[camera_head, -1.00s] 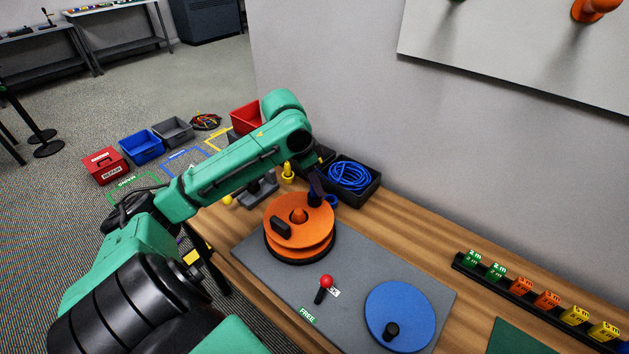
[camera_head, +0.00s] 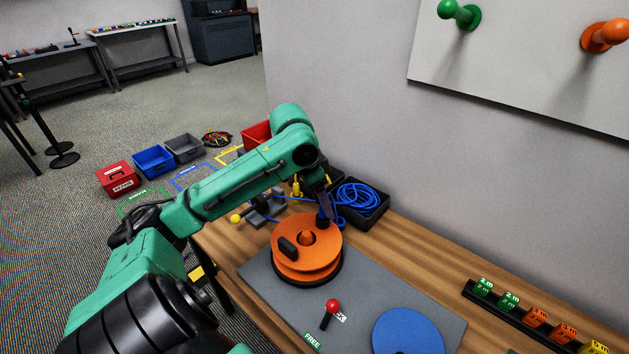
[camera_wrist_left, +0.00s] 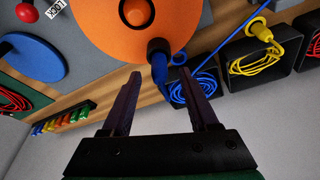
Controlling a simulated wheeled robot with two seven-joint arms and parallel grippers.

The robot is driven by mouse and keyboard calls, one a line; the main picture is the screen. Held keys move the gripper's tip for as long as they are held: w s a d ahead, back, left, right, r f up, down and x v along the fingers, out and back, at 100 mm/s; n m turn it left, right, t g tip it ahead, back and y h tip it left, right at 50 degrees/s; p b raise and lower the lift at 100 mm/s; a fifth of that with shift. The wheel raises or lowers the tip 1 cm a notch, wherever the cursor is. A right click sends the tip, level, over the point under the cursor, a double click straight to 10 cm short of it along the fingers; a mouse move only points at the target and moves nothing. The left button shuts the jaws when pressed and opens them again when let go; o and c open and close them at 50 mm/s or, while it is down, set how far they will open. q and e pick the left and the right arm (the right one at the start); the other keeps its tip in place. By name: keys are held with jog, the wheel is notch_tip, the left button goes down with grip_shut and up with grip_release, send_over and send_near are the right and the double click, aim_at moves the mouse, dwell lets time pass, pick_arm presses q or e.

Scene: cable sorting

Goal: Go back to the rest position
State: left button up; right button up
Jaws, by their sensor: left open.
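My left gripper (camera_head: 324,207) hangs at the back edge of the orange reel (camera_head: 320,250), with its arm reaching in from the left. In the left wrist view its two dark fingers (camera_wrist_left: 158,78) are apart. A blue cable end with a black fitting (camera_wrist_left: 160,58) shows beyond and between the fingertips, at the rim of the orange reel (camera_wrist_left: 100,22); I cannot tell if a finger touches it. A blue cable (camera_head: 287,199) runs behind the gripper between a grey fixture and a black bin. My right gripper is out of view.
The black bin (camera_head: 378,212) holds a blue cable coil. The grey mat (camera_head: 375,300) carries the reel, a red-knobbed lever (camera_head: 332,307) and a blue disc (camera_head: 408,332). A rack of labelled blocks (camera_head: 510,312) stands at right. The wall is close behind the bench.

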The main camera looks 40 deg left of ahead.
pick_arm(q)
jog(key=v, duration=1.2)
jog(key=shift+r+p, duration=0.2)
jog(key=shift+p, duration=0.25)
jog(key=shift+s, duration=0.1)
